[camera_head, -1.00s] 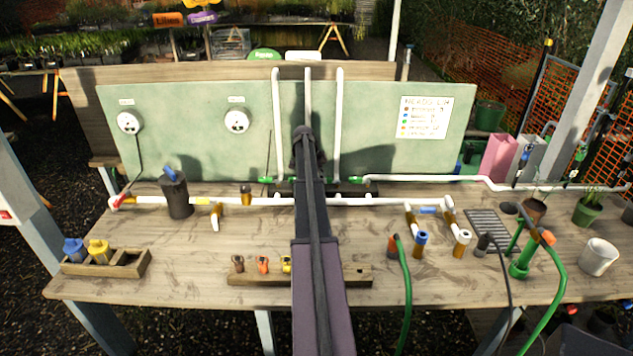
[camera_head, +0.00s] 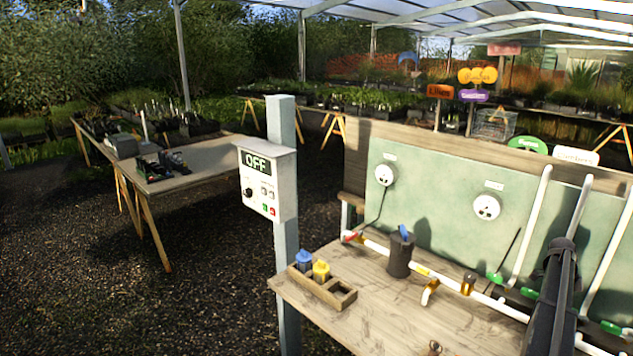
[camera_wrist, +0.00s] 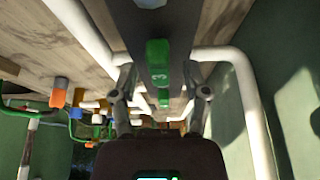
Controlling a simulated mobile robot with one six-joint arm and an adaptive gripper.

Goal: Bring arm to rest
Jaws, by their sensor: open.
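My arm (camera_head: 552,290) reaches over the workbench (camera_head: 330,310) toward the green backboard (camera_head: 440,200), at the right of the head view. In the wrist view my gripper (camera_wrist: 160,82) is open, with its two fingers apart. A green valve handle marked 3 (camera_wrist: 158,75) shows between the fingers, on a dark block (camera_wrist: 178,40). I cannot tell whether the fingers touch it, but they are not closed on it. The gripper itself is hidden behind the arm in the head view.
White pipes (camera_head: 528,230) rise in front of the backboard close to my arm. A black canister (camera_head: 400,255) and a wooden tray (camera_head: 345,299) with blue and yellow pieces stand on the bench. A post carries a control box (camera_head: 264,183) reading OFF.

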